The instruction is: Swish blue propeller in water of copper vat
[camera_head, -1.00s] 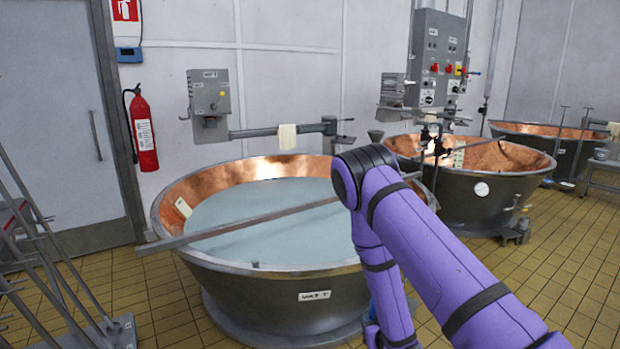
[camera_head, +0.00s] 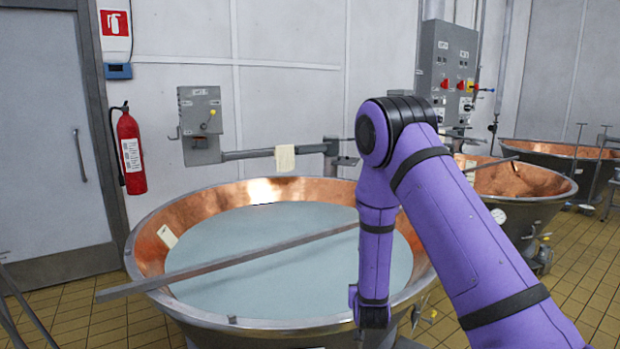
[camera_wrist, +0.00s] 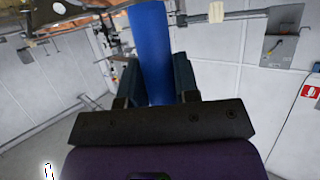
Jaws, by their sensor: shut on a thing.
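The near copper vat (camera_head: 150,270) has a copper inner wall, a steel rim and greyish-blue water (camera_head: 290,240) inside. My gripper (camera_wrist: 153,75) is shut on the blue propeller (camera_wrist: 151,45) in the wrist view. Only a plain blue length of it shows between the fingers, and its far end runs out of the picture. In the head view my purple arm bends down over the near right side of the vat. The gripper and propeller are not visible there, so I cannot tell their height relative to the rim.
A long metal bar (camera_head: 230,262) lies across the vat and sticks out past the left rim. A wall arm with a cloth (camera_head: 285,158) and a control box (camera_head: 199,124) are behind it. A red extinguisher (camera_head: 131,152) hangs left. A second vat (camera_head: 520,185) stands right.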

